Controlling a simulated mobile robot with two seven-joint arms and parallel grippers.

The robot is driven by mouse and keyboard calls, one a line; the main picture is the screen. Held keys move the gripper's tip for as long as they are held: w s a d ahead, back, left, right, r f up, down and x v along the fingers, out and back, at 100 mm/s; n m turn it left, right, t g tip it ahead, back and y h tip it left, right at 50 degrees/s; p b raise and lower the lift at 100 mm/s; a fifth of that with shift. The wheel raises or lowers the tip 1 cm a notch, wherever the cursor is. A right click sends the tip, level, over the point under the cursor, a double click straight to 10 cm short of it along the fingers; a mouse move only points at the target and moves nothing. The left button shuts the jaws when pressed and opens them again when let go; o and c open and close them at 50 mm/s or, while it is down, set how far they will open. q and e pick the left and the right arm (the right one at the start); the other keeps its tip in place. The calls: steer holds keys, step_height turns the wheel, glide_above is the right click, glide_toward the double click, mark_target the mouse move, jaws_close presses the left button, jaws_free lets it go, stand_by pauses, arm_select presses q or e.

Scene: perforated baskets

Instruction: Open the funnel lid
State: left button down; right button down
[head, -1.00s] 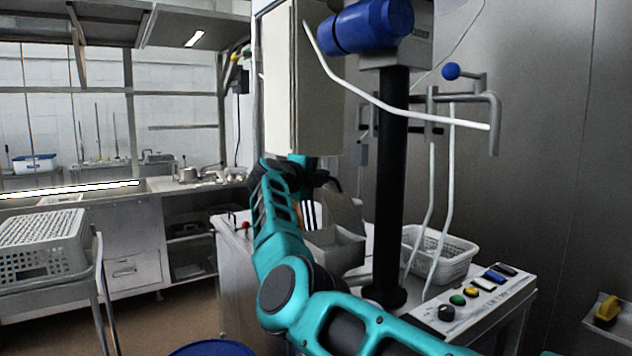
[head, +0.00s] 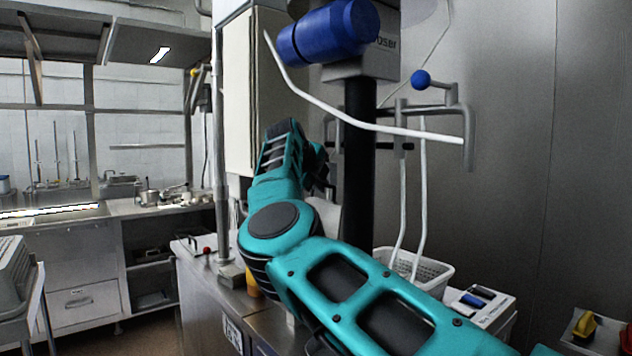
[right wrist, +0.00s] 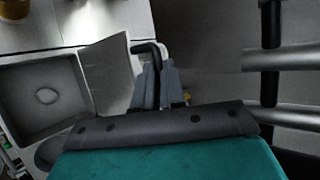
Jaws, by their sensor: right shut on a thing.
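In the right wrist view, the grey square funnel (right wrist: 42,98) shows at left with a round hole in its floor. Its lid (right wrist: 110,72), a flat grey panel, stands raised along the funnel's right side. My right gripper (right wrist: 154,70) is shut on the dark bent lid handle (right wrist: 148,47) beside the panel. In the head view, my teal right arm covers the funnel. A pale piece of what looks like the lid (head: 327,220) shows behind the arm. My right fingertips are not clear there. My left gripper is not in view.
A black column (head: 359,160) with a blue motor (head: 330,30) stands close to my arm. A bent white rod (head: 350,119) crosses in front of it. A white perforated basket (head: 425,270) and a control box (head: 482,303) stand at right on the worktop.

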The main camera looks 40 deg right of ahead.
steer(key=shift+s+d+f, duration=0.1)
steer(key=shift+s+f, duration=0.1)
steer(key=shift+f, duration=0.5)
steer(key=c, duration=1.2)
jaws_free()
steer(key=shift+d, duration=0.1)
steer(key=b+v, duration=0.2)
steer(key=v, duration=1.1)
steer(key=shift+r, duration=0.4)
steer(key=shift+w, duration=0.1)
